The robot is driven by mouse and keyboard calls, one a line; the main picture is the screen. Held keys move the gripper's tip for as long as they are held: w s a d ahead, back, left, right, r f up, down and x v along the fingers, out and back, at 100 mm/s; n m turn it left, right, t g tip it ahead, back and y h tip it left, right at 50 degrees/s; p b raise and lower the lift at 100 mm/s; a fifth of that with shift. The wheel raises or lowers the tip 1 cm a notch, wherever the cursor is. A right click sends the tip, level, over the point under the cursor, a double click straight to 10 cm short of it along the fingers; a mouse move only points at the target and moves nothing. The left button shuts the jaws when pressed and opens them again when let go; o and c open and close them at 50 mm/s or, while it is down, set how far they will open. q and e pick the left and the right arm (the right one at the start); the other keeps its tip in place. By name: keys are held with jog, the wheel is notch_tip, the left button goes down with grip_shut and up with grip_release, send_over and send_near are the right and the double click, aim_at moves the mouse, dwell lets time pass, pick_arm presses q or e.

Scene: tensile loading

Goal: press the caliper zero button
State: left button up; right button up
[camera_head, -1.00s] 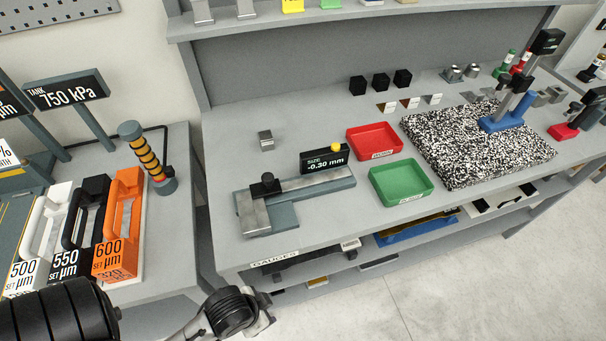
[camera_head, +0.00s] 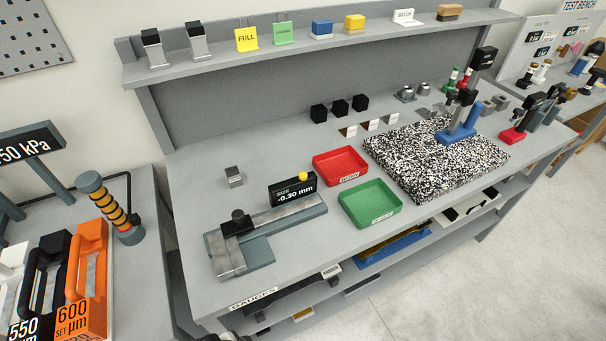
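The caliper (camera_head: 262,233) lies on the grey bench, a grey beam with a dark knob at its left end. Its black display (camera_head: 292,191) stands behind the beam and reads -0.30 mm. A yellow button (camera_head: 303,176) sits on top of the display, with nothing touching it. A small part of what looks like my arm shows at the bottom edge, below the bench front. Neither gripper can be made out in this view.
A small metal block (camera_head: 233,177) stands behind the caliper. A red tray (camera_head: 341,166) and a green tray (camera_head: 370,204) lie to its right, then a speckled granite plate (camera_head: 436,160). A shelf (camera_head: 300,45) runs above the back. Orange and black set handles stand on the left table.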

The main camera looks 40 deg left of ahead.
pick_arm(q)
grip_shut()
dwell(1.4)
